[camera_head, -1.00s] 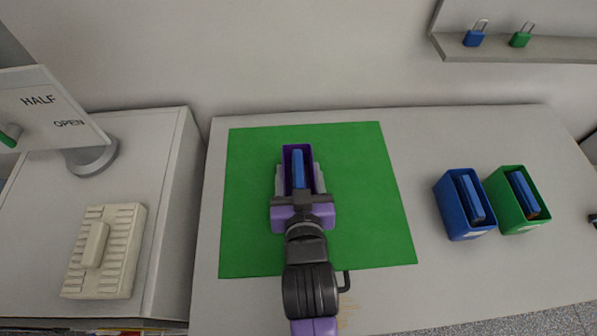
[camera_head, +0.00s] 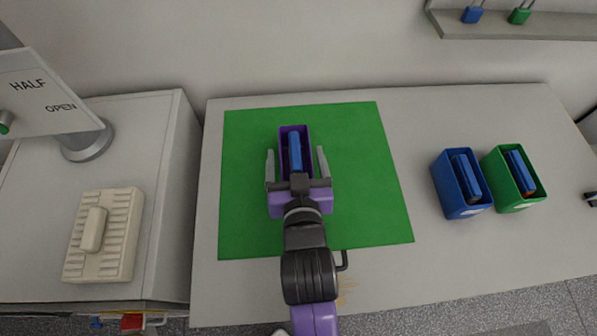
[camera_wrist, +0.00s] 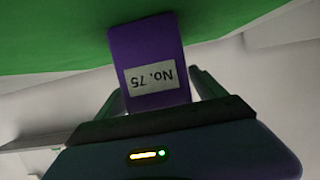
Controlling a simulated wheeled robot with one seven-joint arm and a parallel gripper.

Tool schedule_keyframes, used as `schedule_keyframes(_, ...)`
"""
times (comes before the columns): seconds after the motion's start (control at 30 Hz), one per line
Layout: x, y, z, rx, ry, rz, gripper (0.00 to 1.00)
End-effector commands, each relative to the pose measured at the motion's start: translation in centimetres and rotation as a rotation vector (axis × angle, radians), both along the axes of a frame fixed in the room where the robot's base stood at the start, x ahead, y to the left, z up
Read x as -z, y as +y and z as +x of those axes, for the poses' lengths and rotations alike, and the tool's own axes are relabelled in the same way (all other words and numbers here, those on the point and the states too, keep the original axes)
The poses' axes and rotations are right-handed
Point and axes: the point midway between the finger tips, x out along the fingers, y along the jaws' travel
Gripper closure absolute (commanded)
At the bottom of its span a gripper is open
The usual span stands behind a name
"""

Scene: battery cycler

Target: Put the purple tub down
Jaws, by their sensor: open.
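The purple tub (camera_head: 283,137) stands on the green mat (camera_head: 361,180), left of the mat's middle, with a blue block (camera_head: 295,151) inside it. In the wrist view the tub (camera_wrist: 147,50) shows a white label reading "No. 75", upside down, and its end meets the green mat (camera_wrist: 50,35). My gripper (camera_head: 296,154) is open, with one finger on each side of the tub and a gap between finger and tub on both sides. It also shows in the wrist view (camera_wrist: 152,88), its fingers spread wider than the tub.
A blue tub (camera_head: 451,197) and a green tub (camera_head: 507,190), each with a block inside, stand at the right of the table (camera_head: 420,130). A cabinet (camera_head: 160,130) at the left bears a beige slotted tray (camera_head: 115,260). A shelf (camera_head: 520,28) with padlocks hangs at the back right.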

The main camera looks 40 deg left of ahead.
Motion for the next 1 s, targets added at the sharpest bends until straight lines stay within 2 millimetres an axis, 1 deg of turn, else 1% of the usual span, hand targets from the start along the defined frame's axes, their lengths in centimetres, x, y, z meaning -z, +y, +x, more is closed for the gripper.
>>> schedule_keyframes(0.3, -1.7, -4.7, -4.0, 0.001, 0.001, 0.0, 0.2)
schedule_keyframes(0.5, -2.6, -7.0, -6.0, 0.0, 0.002, -0.001, 0.2)
schedule_keyframes(0.7, -3.2, -7.9, -6.8, 0.0, 0.001, 0.001, 0.2)
schedule_keyframes(0.93, -3.2, -8.0, -6.8, 0.001, 0.001, 0.0, 0.2)
schedule_keyframes(1.0, -3.0, -8.5, -6.7, 0.01, 0.002, 0.0, 0.2)
